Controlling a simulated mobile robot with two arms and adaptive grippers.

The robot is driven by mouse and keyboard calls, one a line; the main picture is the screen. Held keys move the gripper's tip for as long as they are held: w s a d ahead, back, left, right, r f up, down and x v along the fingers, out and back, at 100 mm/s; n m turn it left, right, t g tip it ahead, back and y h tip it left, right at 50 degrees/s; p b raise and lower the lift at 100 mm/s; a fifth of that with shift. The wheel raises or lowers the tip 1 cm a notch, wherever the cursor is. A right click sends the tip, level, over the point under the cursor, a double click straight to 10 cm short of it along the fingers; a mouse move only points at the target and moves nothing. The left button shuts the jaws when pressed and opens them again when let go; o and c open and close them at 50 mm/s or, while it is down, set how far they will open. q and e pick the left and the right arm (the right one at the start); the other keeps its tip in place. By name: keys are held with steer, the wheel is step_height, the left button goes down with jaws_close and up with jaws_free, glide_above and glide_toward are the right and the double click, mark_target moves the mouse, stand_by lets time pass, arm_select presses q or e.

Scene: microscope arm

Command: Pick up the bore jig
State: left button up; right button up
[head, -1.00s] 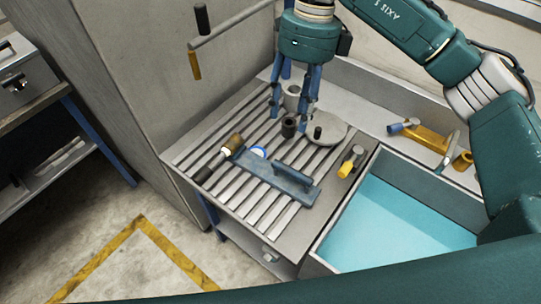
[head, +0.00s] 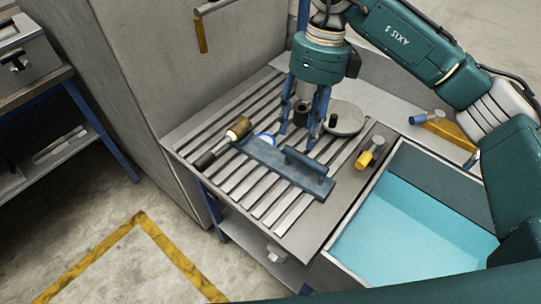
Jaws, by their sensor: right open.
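No part is plainly marked as the bore jig. A small dark hollow cylinder (head: 300,114) stands on the slatted table (head: 200,132) and may be it; I cannot tell for sure. My right gripper (head: 298,137) is open, pointing down, with its blue fingers around or just in front of this cylinder, partly hiding it. I cannot tell whether they touch it. A blue plate with a raised handle (head: 285,167) lies just in front of the fingertips. My left gripper is not in view.
A grey disc with a dark knob (head: 345,118) sits close right of the fingers. A brown-headed tool (head: 238,128) and a blue-white round piece (head: 264,139) lie left. A yellow-handled tool (head: 369,153) lies right, beside an open bin (head: 415,225) with a turquoise floor.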

mark_target(294, 153)
steer(key=f, duration=0.2)
steer(key=f+p, duration=0.1)
steer(key=f, duration=0.1)
steer(key=shift+s+a, duration=0.15)
steer(key=shift+s, duration=0.15)
steer(key=shift+a+f+p, duration=0.15)
steer(key=shift+f+p, duration=0.1)
steer(key=shift+p, duration=0.15)
steer(key=f, duration=0.1)
steer(key=f+p, duration=0.2)
steer(key=shift+s+a+f, duration=0.3)
steer(key=shift+f, duration=0.45)
steer(key=shift+c, duration=0.5)
jaws_close()
steer(key=shift+w+a+r, duration=0.1)
